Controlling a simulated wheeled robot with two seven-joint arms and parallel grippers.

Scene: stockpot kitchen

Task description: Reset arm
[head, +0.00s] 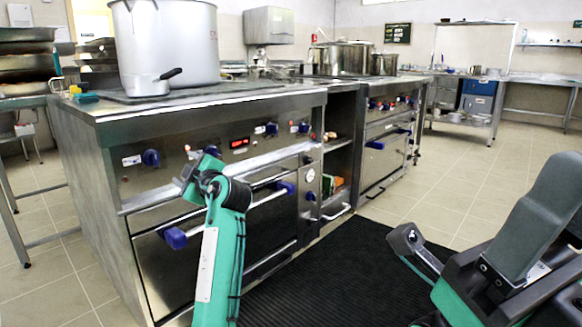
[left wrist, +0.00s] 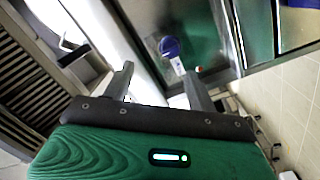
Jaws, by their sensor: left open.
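My left gripper (head: 190,174) is raised in front of the steel stove (head: 90,190), at the end of my teal arm. In the left wrist view its two dark fingers (left wrist: 157,76) stand apart, with nothing held between them. Beyond the fingers are a blue knob (left wrist: 170,47) and part of a steel appliance. I cannot tell from the head view how near the fingers are to the stove front. Dark and teal parts of my own right side show at the lower right of the head view, but I make out no right gripper.
A large pot (head: 168,45) stands on the stove top. Smaller steel pots (head: 345,58) stand further back. Blue knobs and oven handles stick out from the front. A black mat (head: 345,275) lies on the floor before it. Tiled floor (head: 460,165) is open at right.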

